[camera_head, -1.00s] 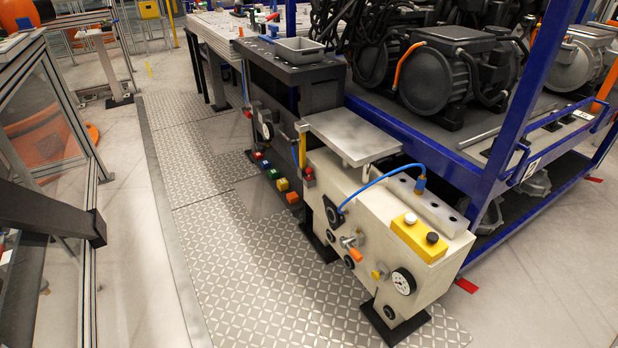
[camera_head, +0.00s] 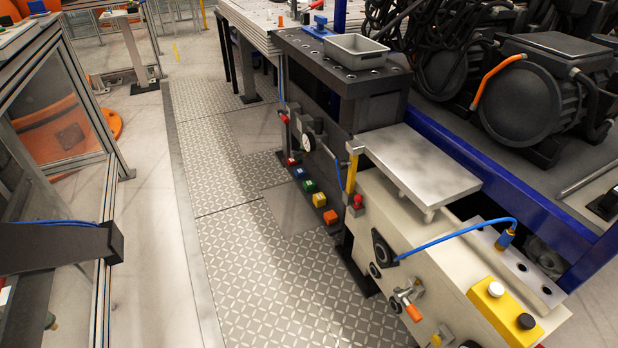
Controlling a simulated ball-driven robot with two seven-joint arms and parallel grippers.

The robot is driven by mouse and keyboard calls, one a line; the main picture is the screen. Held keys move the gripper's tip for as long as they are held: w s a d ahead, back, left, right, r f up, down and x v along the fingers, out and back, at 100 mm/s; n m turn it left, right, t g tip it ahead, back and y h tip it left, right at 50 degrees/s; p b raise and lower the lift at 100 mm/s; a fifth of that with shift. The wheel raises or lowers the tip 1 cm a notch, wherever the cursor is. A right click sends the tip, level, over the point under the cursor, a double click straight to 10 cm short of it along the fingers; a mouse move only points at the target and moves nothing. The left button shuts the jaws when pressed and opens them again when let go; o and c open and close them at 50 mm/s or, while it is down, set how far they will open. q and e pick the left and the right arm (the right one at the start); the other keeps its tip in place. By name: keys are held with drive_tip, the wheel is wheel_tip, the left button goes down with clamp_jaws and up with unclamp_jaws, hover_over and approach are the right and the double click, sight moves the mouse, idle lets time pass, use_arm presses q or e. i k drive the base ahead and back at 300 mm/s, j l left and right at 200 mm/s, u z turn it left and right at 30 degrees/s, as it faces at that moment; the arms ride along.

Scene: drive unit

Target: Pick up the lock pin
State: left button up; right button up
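I cannot surely identify the lock pin. An orange-tipped part (camera_head: 413,312) sticks out from the block's front face. A blue hose (camera_head: 450,236) runs from a dark fitting on that face to a brass-and-blue connector (camera_head: 505,240) on top. Neither of my grippers is in view, so nothing shows as held.
A grey tray (camera_head: 357,49) sits on the dark bench behind the metal plate (camera_head: 422,165). A blue-framed rack with dark motors (camera_head: 535,90) stands on the right. A metal-framed fence (camera_head: 85,90) stands on the left. The tread-plate floor (camera_head: 255,280) between is clear.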

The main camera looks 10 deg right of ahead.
sight(358, 198)
drive_tip(key=i+j, duration=0.1)
drive_tip(key=i, duration=0.55)
drive_tip(key=i+z, duration=0.1)
drive_tip(key=i, duration=0.55)
drive_tip(key=i+j+z, duration=0.1)
drive_tip(key=i+z, duration=0.2)
drive_tip(key=z, duration=0.15)
drive_tip(key=i+j+z, duration=0.25)
drive_tip(key=z, duration=0.2)
drive_tip(key=i+j+z, duration=0.3)
drive_tip(key=z, duration=0.15)
